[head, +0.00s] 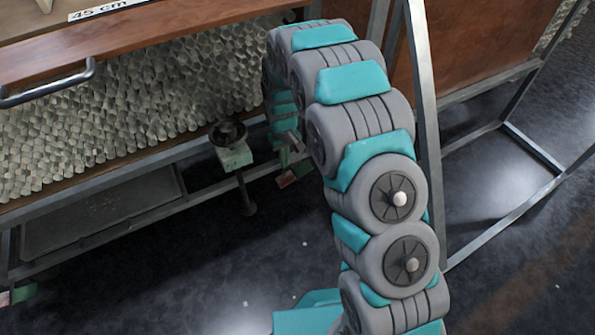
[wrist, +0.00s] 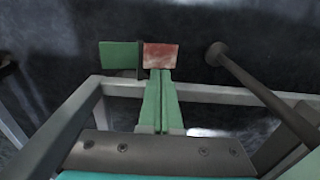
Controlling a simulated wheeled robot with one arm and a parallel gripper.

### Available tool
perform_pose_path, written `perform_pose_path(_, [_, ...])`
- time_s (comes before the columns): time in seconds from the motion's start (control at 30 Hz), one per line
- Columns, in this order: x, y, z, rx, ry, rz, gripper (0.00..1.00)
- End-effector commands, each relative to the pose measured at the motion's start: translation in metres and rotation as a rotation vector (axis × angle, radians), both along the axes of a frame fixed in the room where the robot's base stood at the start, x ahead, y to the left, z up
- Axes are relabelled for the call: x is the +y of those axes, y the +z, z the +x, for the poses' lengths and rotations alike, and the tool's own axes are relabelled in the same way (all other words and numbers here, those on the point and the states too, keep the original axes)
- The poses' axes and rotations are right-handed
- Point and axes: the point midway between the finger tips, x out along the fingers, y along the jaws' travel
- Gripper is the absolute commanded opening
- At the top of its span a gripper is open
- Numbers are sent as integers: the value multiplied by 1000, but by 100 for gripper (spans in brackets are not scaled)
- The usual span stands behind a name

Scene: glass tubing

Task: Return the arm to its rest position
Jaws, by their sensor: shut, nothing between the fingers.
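My gripper (wrist: 160,76) shows in the wrist view as two green fingers lying together, shut and empty. The fingers point down past a grey metal frame rail toward the dark floor. A worn red plate (wrist: 160,57) and a green plate (wrist: 118,55) are just beyond the fingertips; I cannot tell whether the fingers touch the red one. In the head view my arm arches up and bends down beside the tubing rack, and the gripper is mostly hidden behind its links.
A rack of glass tubing (head: 110,110) with a black handle (head: 48,88) stands left. A green-topped fitting with a dark handwheel (head: 229,133) sits close to my arm. A metal upright (head: 424,110) stands just right of the arm. The dark floor (head: 190,270) is mostly clear.

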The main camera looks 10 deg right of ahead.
Motion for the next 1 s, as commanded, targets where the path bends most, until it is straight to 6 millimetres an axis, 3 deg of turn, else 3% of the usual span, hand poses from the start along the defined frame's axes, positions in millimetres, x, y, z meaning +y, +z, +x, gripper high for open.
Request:
perform_pose_path(0.17, [0, 11, 0, 0, 0, 0, 0])
perform_pose_path(0.73, [-2, 14, -2, 2, -3, -1, 0])
perform_pose_path(0.87, [-9, 32, -11, 8, -20, -2, 0])
perform_pose_path(1.0, [-23, 65, -31, 14, -50, -5, 0])
